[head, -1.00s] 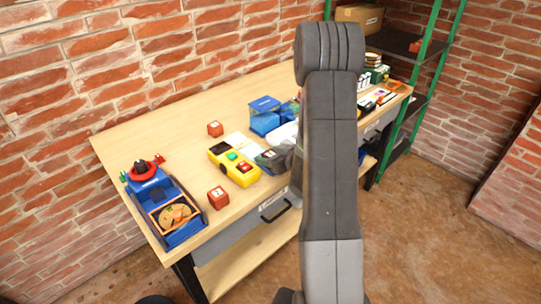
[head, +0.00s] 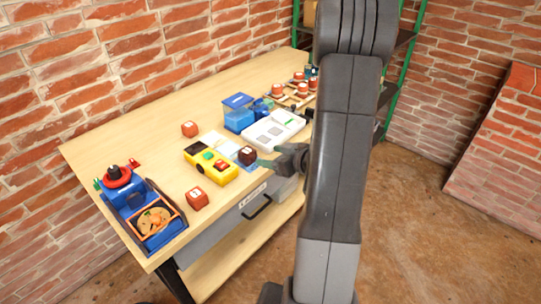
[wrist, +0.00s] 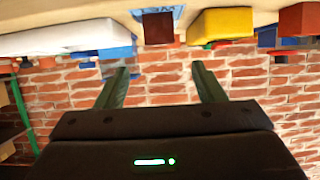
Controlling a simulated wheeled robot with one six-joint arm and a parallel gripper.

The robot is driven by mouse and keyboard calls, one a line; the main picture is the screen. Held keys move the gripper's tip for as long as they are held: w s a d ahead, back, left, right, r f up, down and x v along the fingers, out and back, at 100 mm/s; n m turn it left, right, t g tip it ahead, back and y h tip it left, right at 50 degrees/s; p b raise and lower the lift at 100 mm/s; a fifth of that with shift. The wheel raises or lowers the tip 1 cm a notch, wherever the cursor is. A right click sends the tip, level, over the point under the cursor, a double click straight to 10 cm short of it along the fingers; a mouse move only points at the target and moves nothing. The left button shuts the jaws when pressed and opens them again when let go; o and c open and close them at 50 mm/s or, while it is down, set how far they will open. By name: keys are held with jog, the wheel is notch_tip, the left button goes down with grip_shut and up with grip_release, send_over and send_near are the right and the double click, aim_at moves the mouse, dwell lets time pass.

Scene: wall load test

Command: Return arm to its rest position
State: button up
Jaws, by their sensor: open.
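My arm (head: 342,150) stands upright through the right middle of the head view and hides part of the table's far end. My gripper (head: 268,155) shows left of the arm, over or near the table's front edge. It is partly hidden in that view. In the wrist view, my gripper (wrist: 160,78) has its two green fingers wide apart with nothing between them. A dark red cube (head: 247,155) appears close to the fingers in the head view; I cannot tell whether they touch.
The wooden table (head: 120,150) holds a yellow box (head: 211,166), red cubes (head: 196,198), a blue bin (head: 239,119), a white tray (head: 273,130) and a blue toolbox (head: 142,208). A brick wall stands behind. A green-framed shelf (head: 412,60) is at right.

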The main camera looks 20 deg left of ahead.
aim_at(247, 151)
jog(key=x, duration=1.2)
jog(key=shift+f+b, duration=0.3)
jog(key=shift+f, duration=0.2)
notch_tip(247, 151, up, 3)
jog(key=shift+f+p, duration=0.2)
jog(key=shift+p, duration=0.25)
jog(key=shift+r, duration=0.5)
jog(key=shift+f, duration=0.1)
